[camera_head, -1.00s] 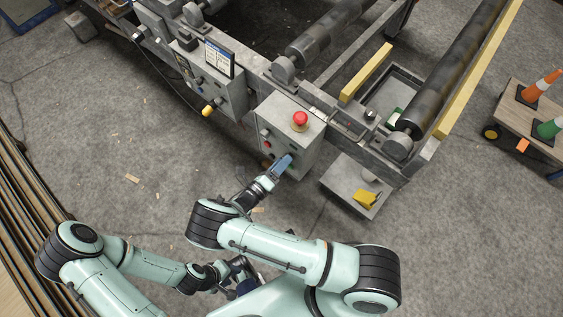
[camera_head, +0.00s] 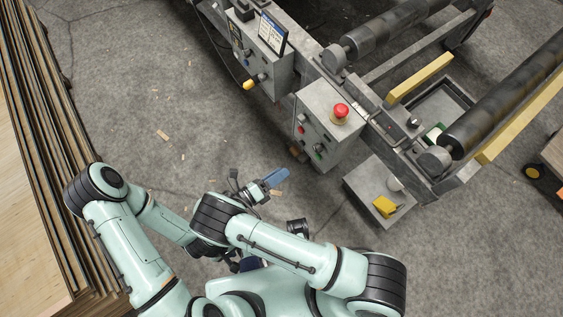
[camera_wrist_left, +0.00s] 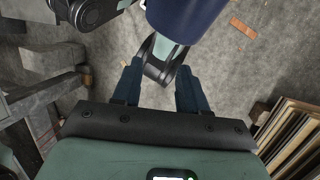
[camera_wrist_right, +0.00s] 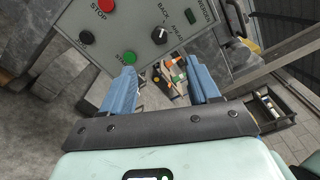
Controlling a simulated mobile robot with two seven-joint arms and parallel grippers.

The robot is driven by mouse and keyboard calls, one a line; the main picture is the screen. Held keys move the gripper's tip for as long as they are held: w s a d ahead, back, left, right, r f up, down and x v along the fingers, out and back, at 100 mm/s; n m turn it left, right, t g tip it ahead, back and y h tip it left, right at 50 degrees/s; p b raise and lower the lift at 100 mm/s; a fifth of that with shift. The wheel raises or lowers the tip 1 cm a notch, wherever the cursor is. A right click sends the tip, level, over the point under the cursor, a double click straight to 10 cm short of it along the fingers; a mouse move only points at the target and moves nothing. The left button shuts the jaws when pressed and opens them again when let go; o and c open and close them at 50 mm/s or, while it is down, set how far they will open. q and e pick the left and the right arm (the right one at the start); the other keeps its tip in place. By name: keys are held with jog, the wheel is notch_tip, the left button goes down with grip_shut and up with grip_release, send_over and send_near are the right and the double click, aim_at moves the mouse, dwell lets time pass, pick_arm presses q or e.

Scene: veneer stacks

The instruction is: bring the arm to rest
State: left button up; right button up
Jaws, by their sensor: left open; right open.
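My right gripper (camera_head: 277,178) has light blue fingers and is held in front of the grey control box (camera_head: 311,119), apart from it in the head view. In the right wrist view the right gripper (camera_wrist_right: 160,82) is open and empty, with the box's panel (camera_wrist_right: 140,28) beyond its fingertips. My left gripper is mostly hidden by my arms in the head view. In the left wrist view the left gripper (camera_wrist_left: 160,82) is open, with nothing held between its dark blue fingers; parts of my own body lie just beyond them.
The box carries a red mushroom button (camera_head: 341,111). A second control box (camera_head: 262,66) and a roller machine (camera_head: 400,38) stand behind it. A grey stand (camera_head: 368,190) with a yellow object (camera_head: 384,206) is at right.

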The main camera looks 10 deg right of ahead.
dwell(0.4)
jog(key=s+d+f+m+g+y+p, duration=0.2)
jog(key=s+d+f+m+g+y, duration=0.2)
jog(key=s+m+g, duration=0.25)
jog(key=s+d+f+m+g+y+p, duration=0.1)
jog(key=s+d+f+m+g+y, duration=0.2)
jog(key=s+d+f+m+g, duration=0.3)
jog(key=s+a+r+m+g+y+p, duration=0.1)
jog(key=s+a+m+g+y+p, duration=0.1)
jog(key=s+a+m+y, duration=0.55)
pick_arm(q)
notch_tip(320, 180, up, 8)
jog(key=w+p, duration=0.2)
jog(key=shift+w+p, duration=0.2)
jog(key=shift+p, duration=0.15)
pick_arm(e)
jog(key=w+d+r+m+t+y, duration=0.1)
jog(key=w+r+m+t+y, duration=0.1)
jog(key=m, duration=0.7)
jog(key=w+d+r+m+t+y, duration=0.2)
jog(key=r+m+t+y, duration=0.1)
jog(key=m, duration=0.7)
jog(key=shift+w+d+m+t+y, duration=0.25)
jog(key=shift+w+m+t+y, duration=0.1)
jog(key=shift+t, duration=0.5)
